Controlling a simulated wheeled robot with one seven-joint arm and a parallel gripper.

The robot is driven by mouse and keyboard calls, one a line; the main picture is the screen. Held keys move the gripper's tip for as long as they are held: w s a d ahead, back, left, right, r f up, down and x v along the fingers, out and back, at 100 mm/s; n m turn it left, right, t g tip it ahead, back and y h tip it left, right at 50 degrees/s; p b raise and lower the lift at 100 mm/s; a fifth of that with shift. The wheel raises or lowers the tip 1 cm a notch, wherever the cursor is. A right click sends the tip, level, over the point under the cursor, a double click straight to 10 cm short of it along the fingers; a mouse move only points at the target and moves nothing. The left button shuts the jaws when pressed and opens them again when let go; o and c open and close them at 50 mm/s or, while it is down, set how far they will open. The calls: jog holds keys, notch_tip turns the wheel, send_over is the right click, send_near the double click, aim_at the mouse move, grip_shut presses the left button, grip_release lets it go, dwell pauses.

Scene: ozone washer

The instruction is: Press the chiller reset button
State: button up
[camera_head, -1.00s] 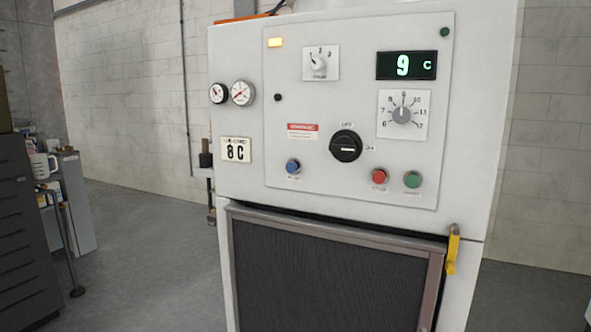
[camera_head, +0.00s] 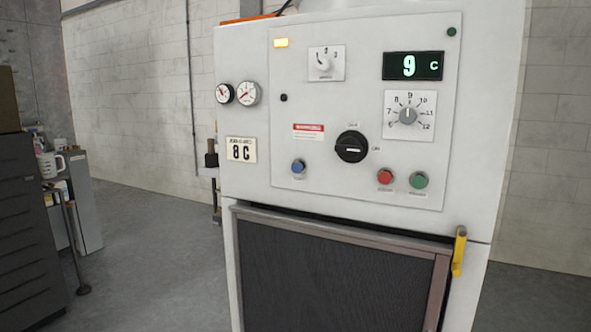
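The chiller (camera_head: 245,190) is a white cabinet facing me, with a control panel on its upper front. A blue button (camera_head: 298,166) sits at the panel's lower left with a small label under it that is too blurred to read. A red button (camera_head: 385,177) and a green button (camera_head: 419,180) sit at the lower right, also with unreadable labels. A black rotary switch (camera_head: 351,146) is between them, its handle lying about level. The display (camera_head: 413,65) reads 9 C. My gripper is not in view.
A yellow handle (camera_head: 460,251) sticks out lower right. A dark drawer cabinet (camera_head: 28,230) stands left, with open floor (camera_head: 150,250) between.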

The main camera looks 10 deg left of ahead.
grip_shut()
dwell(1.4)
